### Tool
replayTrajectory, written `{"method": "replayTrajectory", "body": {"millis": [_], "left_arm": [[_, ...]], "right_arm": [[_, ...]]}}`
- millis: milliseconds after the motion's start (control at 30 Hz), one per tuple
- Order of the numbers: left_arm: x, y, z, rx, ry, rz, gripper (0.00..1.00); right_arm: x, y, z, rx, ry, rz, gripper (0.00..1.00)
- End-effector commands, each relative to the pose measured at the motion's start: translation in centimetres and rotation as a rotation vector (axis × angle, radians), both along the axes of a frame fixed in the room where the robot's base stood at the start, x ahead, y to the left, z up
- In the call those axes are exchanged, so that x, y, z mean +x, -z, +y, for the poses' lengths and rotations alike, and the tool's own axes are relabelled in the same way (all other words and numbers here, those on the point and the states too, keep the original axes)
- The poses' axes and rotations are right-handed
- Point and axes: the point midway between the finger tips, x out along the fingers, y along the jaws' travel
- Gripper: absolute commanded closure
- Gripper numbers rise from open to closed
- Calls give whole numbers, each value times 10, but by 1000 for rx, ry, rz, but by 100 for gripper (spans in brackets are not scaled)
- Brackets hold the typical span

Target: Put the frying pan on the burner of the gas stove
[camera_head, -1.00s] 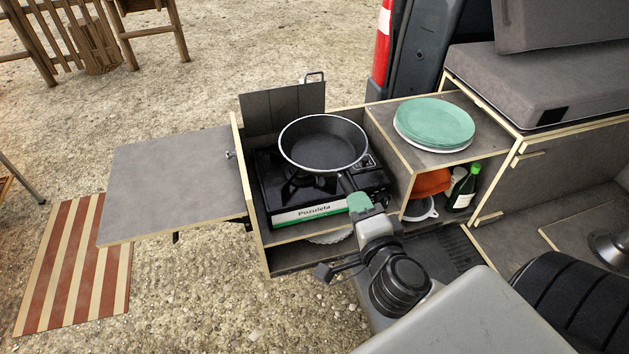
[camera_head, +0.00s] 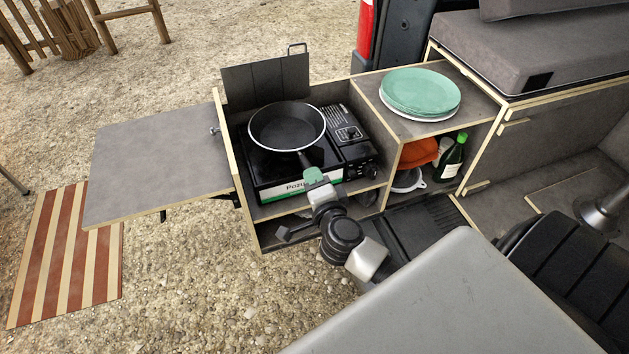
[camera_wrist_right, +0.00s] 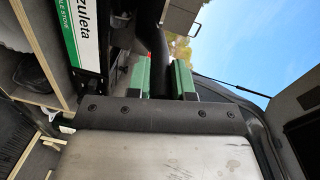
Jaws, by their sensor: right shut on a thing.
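The black frying pan (camera_head: 287,126) with a pale rim is over the left part of the gas stove (camera_head: 347,133) and hides the burner. It looks level; I cannot tell whether it rests on the burner. My right gripper (camera_head: 312,176) is shut on the pan's handle at the front side of the stove. In the right wrist view, the dark handle (camera_wrist_right: 159,62) runs between the green fingers of my right gripper (camera_wrist_right: 161,78), and the stove's labelled front (camera_wrist_right: 88,38) is at the upper left. My left gripper is out of view.
The stove sits in a wooden compartment with a raised grey panel (camera_head: 267,80) behind it and an open flap (camera_head: 155,165) to its left. Green plates (camera_head: 420,90) stand on the shelf to the right. A green bottle (camera_head: 452,158) and an orange item (camera_head: 418,151) are below them.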

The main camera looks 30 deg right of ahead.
Motion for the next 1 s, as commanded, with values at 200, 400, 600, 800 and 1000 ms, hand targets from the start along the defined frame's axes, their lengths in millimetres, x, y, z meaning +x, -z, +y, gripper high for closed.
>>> {"method": "replayTrajectory", "body": {"millis": [200, 400, 600, 800, 1000], "left_arm": [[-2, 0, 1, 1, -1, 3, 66], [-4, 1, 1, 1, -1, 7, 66], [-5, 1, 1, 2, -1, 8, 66], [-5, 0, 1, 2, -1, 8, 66], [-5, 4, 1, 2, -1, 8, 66]], "right_arm": [[0, -2, 0, -1, 0, -4, 100], [0, 2, 0, 1, 0, 0, 62], [0, 2, 0, 1, 0, 0, 53], [-1, -2, 0, 1, 0, 0, 53], [-32, -2, 9, 2, -1, 2, 53]]}}
